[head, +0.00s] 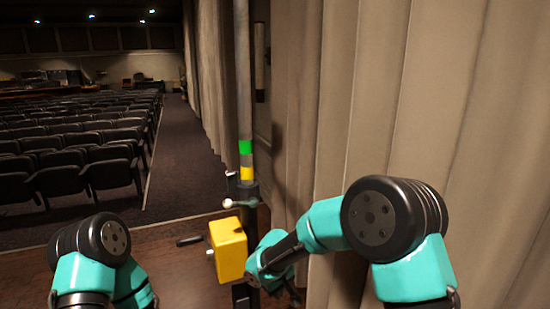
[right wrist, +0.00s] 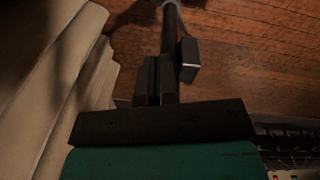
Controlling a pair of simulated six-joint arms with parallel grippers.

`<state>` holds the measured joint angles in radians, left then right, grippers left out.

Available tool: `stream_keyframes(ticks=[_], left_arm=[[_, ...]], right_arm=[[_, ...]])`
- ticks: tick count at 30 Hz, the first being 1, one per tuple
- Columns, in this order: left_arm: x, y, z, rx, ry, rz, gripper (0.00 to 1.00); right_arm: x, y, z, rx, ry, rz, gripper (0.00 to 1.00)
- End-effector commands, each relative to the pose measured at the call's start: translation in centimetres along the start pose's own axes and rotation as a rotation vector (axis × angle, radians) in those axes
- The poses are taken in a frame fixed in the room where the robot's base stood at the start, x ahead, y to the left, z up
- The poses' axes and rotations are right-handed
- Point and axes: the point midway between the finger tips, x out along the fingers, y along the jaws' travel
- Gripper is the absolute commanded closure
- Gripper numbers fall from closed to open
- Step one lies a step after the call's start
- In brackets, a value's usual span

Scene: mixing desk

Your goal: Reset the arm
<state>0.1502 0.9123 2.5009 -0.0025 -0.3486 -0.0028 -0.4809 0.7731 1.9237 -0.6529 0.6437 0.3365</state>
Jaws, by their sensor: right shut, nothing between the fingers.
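My right arm reaches in from the right in the head view, toward a yellow box on a stand. My right gripper (right wrist: 154,80) shows in the right wrist view with its two dark fingers together and nothing between them. In the head view its fingertips are hard to make out near the yellow box (head: 228,250). Of my left arm, only teal and black links show at the lower left of the head view; its gripper is not in view.
An upright pole (head: 244,90) with green and yellow bands stands in front. A lever with a white knob (head: 228,203) juts out above the yellow box. Beige curtains (head: 400,90) hang close on the right. Rows of dark seats (head: 80,140) lie beyond the wooden floor.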

Motion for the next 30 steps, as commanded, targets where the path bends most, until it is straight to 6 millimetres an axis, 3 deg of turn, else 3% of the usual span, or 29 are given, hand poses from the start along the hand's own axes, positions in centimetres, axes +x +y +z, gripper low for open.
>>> stream_keyframes(ticks=[1,6,15,18,22,25,30], left_arm=[[0.0,0.0,0.0,0.000,0.000,0.000,0.49],[0.0,0.0,0.0,0.000,0.000,0.000,0.49],[0.0,0.0,0.0,0.000,0.000,0.000,0.49],[0.0,0.0,0.0,0.000,0.000,0.000,0.49],[0.0,0.0,0.0,0.000,0.000,0.000,0.49],[0.0,0.0,0.0,0.000,0.000,0.000,0.49],[0.0,0.0,0.0,0.000,0.000,0.000,0.49]], right_arm=[[2.7,0.6,2.2,0.039,-0.013,-0.059,1.00],[9.7,1.2,9.2,0.195,-0.003,-0.236,1.00],[17.7,1.1,22.4,0.558,0.053,-0.397,1.00],[19.2,0.8,26.8,0.685,0.066,-0.402,1.00],[20.2,0.4,31.0,0.803,0.078,-0.383,1.00],[20.5,0.3,32.7,0.850,0.082,-0.368,1.00],[20.5,0.2,33.1,0.862,0.085,-0.362,1.00]])
